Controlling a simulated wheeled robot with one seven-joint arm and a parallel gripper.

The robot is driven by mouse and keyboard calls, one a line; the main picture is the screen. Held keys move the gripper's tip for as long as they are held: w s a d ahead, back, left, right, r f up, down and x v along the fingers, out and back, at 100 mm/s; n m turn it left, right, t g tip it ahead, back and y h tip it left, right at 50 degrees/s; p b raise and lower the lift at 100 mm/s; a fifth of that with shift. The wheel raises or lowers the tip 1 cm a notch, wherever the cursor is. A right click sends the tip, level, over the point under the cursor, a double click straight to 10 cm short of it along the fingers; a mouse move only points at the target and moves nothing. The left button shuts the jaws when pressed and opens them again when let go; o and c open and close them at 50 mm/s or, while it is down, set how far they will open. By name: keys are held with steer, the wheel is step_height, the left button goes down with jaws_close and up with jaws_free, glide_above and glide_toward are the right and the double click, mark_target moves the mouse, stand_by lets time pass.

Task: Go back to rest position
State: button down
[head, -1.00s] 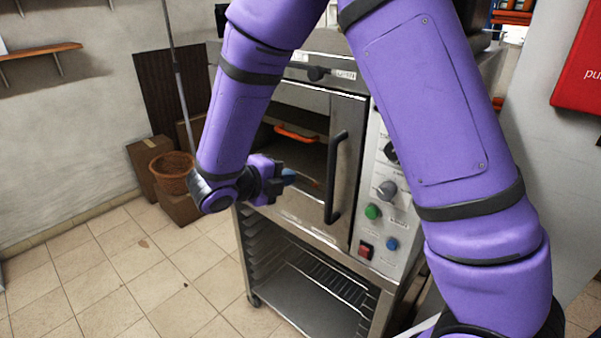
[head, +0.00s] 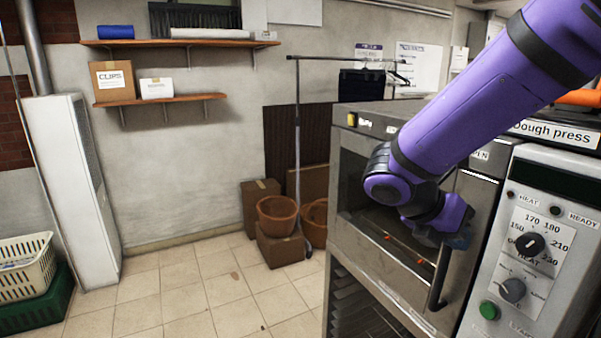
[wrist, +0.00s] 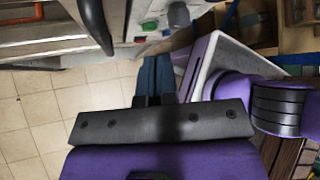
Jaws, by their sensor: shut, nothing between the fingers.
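My gripper (head: 460,240) is at the end of my purple arm, in front of the oven (head: 345,190) door and close to its dark vertical handle (head: 440,275) in the head view. In the wrist view my gripper's two blue fingers (wrist: 154,76) lie side by side, shut, with nothing between them. From the head view I cannot tell whether the gripper touches the oven door.
The oven's control panel (head: 535,250) with knobs is at the right. Terracotta pots (head: 277,214) and cardboard boxes (head: 262,195) stand by the back wall. A cream basket (head: 25,268) sits on a green crate (head: 35,312) at the left. The tiled floor (head: 190,295) between is clear.

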steer(key=s+d+r+m+t+y, duration=0.1)
steer(key=s+r+m+t+y, duration=0.1)
steer(key=s+r+m+y, duration=0.2)
steer(key=s+d+r+m+t+y, duration=0.2)
steer(key=s+m, duration=0.8)
steer(key=m, duration=1.1)
step_height(320, 180, up, 3)
steer(key=y, duration=0.3)
steer(key=shift+s+d+t+y, duration=0.25)
steer(key=shift+t+y, duration=0.05)
steer(key=shift+t, duration=0.1)
steer(key=shift+f, duration=0.1)
